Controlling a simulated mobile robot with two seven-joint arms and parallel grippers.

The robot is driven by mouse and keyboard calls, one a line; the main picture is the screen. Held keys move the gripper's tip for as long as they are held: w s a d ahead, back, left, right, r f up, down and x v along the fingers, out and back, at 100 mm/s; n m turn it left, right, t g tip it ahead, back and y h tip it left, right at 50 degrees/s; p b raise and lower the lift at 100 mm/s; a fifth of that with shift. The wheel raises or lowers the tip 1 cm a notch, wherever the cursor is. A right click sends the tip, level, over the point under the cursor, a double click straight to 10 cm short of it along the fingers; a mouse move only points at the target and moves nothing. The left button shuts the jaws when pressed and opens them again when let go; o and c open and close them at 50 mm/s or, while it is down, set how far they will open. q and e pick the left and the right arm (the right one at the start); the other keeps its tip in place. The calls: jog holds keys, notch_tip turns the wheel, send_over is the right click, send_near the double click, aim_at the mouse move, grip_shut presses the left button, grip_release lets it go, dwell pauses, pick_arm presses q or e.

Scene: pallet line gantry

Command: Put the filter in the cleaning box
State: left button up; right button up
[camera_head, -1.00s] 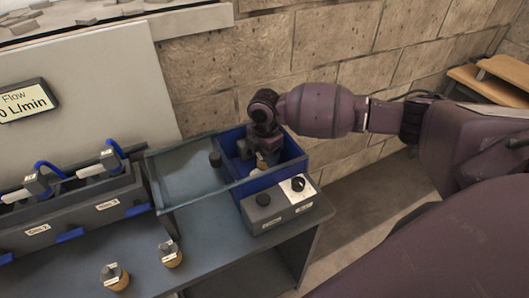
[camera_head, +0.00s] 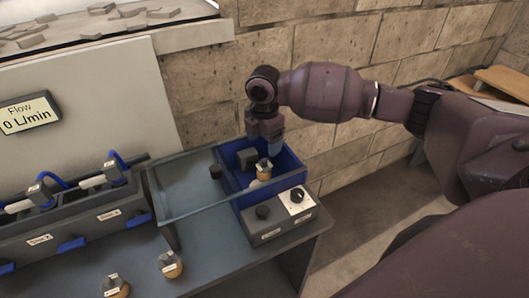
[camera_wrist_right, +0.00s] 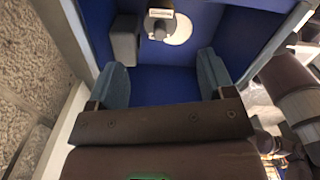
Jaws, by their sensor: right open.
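The blue cleaning box (camera_head: 289,182) stands at the right end of the bench. A small brass-coloured filter (camera_head: 264,170) with a dark top sits inside it; the filter also shows at the top of the right wrist view (camera_wrist_right: 160,25), over a pale round spot. My right gripper (camera_head: 268,145) is above the box's back part, pointing down. In the right wrist view its two blue-grey fingers (camera_wrist_right: 163,80) are spread apart with nothing between them, and the filter lies beyond them. My left gripper is not in view.
Two similar filters (camera_head: 170,265) (camera_head: 116,286) stand on the bench in front. A grey control box with knobs (camera_head: 279,216) is at the cleaning box's near side. A grey block (camera_wrist_right: 124,40) sits inside the box. A dark filter housing row (camera_head: 75,225) is at left.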

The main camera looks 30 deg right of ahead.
jog(key=shift+r, duration=1.45)
